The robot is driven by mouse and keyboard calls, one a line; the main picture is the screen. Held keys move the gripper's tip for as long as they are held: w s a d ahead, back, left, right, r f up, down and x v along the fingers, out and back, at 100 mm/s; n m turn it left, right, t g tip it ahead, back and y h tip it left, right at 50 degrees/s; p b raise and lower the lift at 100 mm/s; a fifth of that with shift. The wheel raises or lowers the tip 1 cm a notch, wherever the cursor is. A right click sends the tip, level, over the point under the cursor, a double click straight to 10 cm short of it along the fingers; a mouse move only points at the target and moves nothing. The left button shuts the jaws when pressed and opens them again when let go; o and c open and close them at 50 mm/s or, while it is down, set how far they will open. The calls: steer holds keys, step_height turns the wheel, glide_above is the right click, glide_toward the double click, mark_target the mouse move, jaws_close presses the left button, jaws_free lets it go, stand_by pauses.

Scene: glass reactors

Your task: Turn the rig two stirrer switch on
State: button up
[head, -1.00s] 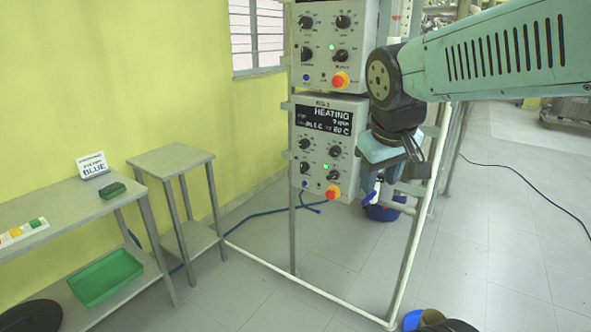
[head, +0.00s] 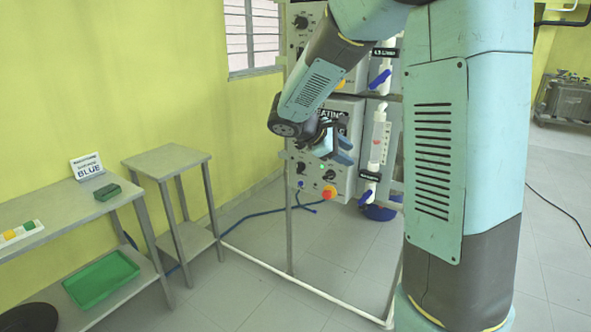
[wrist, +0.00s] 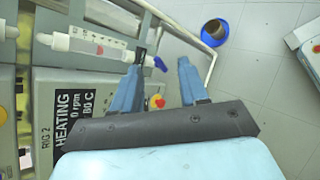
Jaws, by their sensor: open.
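The rig two control box (head: 342,183) is mounted on the rig frame, its front facing left. In the head view my arm hides much of the box and display. Below my gripper show dark knobs (head: 330,175), a green light (head: 322,167), a blue button and a red-yellow stop button (head: 328,192). Their labels are too small to read, so I cannot tell which is the stirrer switch. My gripper (head: 345,149) is open and empty in front of the box; its fingers (wrist: 160,64) are apart.
Another control box (head: 302,30) is above. White pipework with blue valve handles (head: 380,80) stands right of the box. A small grey table (head: 166,160) and a bench with a green tray (head: 102,280) are at left.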

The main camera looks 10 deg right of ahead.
steer(key=w+a+f+n+t+h, duration=0.2)
steer(key=w+a+f+n, duration=0.15)
steer(key=w, duration=0.35)
steer(key=w+a+f+n+t+h, duration=0.1)
steer(key=w+a+f+n+t, duration=0.15)
steer(key=w+f+n, duration=0.35)
steer(key=n+t, duration=0.5)
steer(key=t, duration=0.1)
glide_toward(297, 166)
steer(key=shift+y, duration=0.4)
steer(key=x, duration=0.8)
steer(key=shift+w+d+r, duration=0.1)
steer(key=shift+d, duration=0.3)
steer(key=shift+c, duration=0.3)
jaws_close()
